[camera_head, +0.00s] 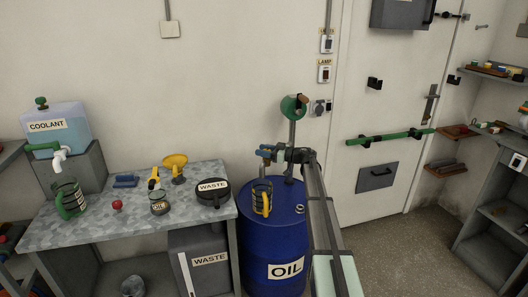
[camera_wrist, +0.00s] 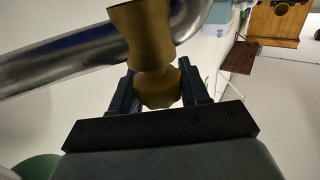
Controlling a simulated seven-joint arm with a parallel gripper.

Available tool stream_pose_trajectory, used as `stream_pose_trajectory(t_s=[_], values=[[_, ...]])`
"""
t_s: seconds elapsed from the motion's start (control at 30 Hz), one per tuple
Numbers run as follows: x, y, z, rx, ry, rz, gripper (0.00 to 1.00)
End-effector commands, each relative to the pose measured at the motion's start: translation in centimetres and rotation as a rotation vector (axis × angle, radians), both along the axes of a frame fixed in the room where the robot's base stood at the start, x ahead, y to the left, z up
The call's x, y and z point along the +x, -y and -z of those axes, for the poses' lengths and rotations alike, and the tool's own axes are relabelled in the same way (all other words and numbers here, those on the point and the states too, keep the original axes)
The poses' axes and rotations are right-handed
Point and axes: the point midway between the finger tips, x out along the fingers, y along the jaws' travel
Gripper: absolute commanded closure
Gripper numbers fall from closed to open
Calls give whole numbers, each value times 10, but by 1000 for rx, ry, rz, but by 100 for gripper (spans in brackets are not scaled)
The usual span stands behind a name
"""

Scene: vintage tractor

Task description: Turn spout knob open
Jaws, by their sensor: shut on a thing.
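A yellow-brown knob (camera_wrist: 157,88) sits below a flared neck of the same colour on a shiny metal tube (camera_wrist: 60,65) in the wrist view. My gripper (camera_wrist: 158,90) is shut on the knob, with one dark finger on each side. In the head view my gripper (camera_head: 284,154) is beside the upright pipe (camera_head: 291,134) of the pump on the blue oil barrel (camera_head: 283,236). The knob cannot be made out clearly there. A yellow and dark jug (camera_head: 262,198) stands on the barrel top, below and left of my gripper.
A metal workbench (camera_head: 105,225) at left holds a coolant tank (camera_head: 60,130), a black waste pan (camera_head: 212,197), a yellow funnel (camera_head: 176,167) and smaller items. A white door (camera_head: 385,75) with a green bar (camera_head: 390,136) is at right. Open floor lies before it.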

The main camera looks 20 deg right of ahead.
Motion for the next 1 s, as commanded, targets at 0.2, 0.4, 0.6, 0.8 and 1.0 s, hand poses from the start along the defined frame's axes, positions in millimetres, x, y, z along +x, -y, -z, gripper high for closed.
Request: stream_pose_trajectory(t_s=[0.2, 0.4, 0.6, 0.8, 1.0], values=[[1, 0, 0, -1, 1, -57, 85], [0, -1, 0, -1, 1, -69, 85], [0, -1, 0, 0, 0, -69, 85], [0, -1, 0, 0, 0, -69, 40], [-1, -1, 0, 0, 0, -68, 34]])
